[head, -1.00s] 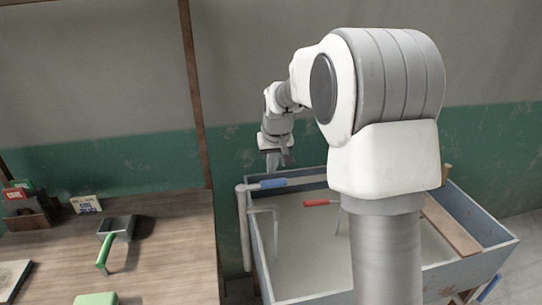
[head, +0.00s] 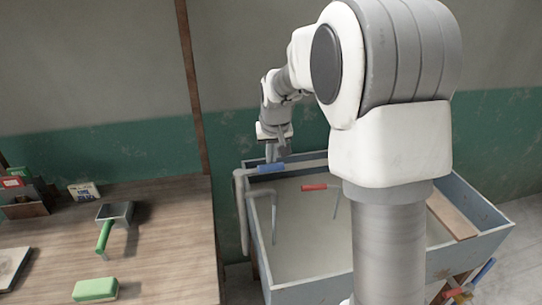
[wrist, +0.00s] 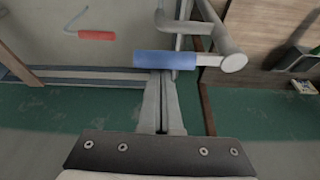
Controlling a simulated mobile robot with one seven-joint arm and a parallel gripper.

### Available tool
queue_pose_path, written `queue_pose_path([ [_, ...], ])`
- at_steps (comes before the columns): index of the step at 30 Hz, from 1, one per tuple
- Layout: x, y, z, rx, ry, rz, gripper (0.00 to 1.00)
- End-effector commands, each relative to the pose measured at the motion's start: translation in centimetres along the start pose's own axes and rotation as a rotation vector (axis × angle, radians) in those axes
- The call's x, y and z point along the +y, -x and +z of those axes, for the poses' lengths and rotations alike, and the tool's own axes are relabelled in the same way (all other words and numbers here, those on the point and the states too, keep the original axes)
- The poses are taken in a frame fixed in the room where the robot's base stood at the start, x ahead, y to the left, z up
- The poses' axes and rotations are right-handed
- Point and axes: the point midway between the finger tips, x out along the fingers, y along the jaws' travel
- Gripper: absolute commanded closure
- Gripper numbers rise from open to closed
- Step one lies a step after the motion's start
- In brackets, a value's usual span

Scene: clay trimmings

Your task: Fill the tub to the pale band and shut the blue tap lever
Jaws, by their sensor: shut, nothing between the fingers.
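The blue tap lever (head: 268,168) sits at the tub's back left corner, on a grey pipe (head: 243,215). It also shows in the wrist view (wrist: 165,60), lying crosswise. My gripper (head: 276,155) is shut and empty, right at the lever; its fingertips (wrist: 163,80) reach the lever's edge in the wrist view. I cannot tell whether they touch. The tub (head: 480,249) is a blue-grey box with a flat grey surface inside. A pale band inside it is not clear to me. A thin grey spout hangs over the surface below the blue lever; running water cannot be told.
A red tap lever (head: 314,188) is right of the blue one. A wooden board (head: 452,215) crosses the tub's right side. A wooden bench (head: 165,240) at left holds a green-handled scoop (head: 105,235), a green block (head: 95,289) and small boxes.

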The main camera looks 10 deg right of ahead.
Motion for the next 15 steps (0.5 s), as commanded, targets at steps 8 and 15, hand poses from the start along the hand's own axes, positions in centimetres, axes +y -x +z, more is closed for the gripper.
queue_pose_path([
  [8, 0.02, 0.11, 0.37, 0.0, -0.037, 0.015, 1.0],
  [15, 0.03, 0.3, 0.98, 0.0, -0.098, 0.037, 1.0],
])
